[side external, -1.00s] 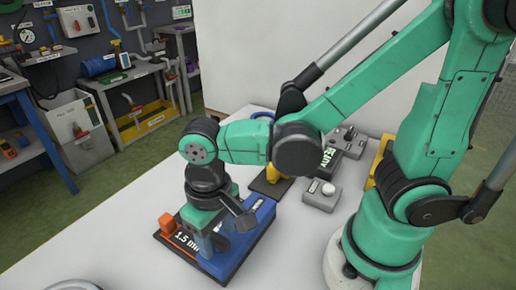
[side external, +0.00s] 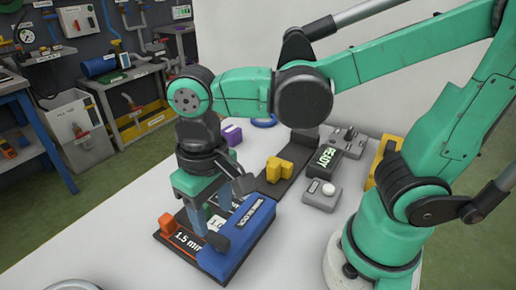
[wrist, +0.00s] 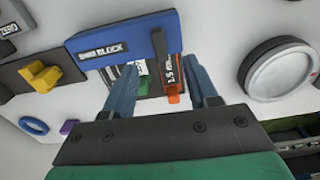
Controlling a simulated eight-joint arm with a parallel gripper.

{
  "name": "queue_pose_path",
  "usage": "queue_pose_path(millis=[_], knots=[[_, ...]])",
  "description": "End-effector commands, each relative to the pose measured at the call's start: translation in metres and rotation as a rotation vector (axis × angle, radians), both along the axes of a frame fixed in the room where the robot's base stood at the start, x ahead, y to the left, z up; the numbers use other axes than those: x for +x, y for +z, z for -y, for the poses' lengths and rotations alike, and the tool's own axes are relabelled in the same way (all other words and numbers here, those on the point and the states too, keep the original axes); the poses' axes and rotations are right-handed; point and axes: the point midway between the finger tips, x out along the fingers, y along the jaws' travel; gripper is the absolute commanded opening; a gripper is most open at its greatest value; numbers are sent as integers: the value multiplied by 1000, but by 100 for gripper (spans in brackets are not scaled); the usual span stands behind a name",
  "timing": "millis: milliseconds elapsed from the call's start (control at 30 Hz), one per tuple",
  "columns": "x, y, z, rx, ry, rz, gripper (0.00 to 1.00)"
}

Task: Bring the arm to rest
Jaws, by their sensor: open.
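My green arm's gripper (side external: 210,215) points down above the shim block stand in the side view. In the wrist view my gripper (wrist: 161,72) has its two blue-grey fingers spread apart, with nothing seen held between them. The blue shim block (side external: 246,238) also shows in the wrist view (wrist: 110,38). It stands on a dark base with an orange-red piece (side external: 168,226) and a "1.5 mm" label. The fingers partly cover the base in the side view. The exact gap between fingertips and stand is hard to tell.
A yellow block (side external: 279,168) sits on a dark strip right of the gripper. Behind are a black "READY" display (side external: 325,160), a grey button box (side external: 321,195), a purple piece (side external: 232,134) and a blue ring (side external: 264,122). A round silver-rimmed object (wrist: 281,70) lies on the table.

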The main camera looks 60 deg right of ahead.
Motion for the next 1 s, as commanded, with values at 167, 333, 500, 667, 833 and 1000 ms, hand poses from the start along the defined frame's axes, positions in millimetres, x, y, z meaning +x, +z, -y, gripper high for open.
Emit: queue_pose_path(millis=[167,333,500,667,833,1000], knots=[[0,0,0,0,0,0,53],[3,1,7,15,-3,29,53],[23,5,47,71,-9,245,53],[38,11,91,46,-1,485,53],[43,15,114,-2,12,612,53],[44,16,116,-7,16,624,53]])
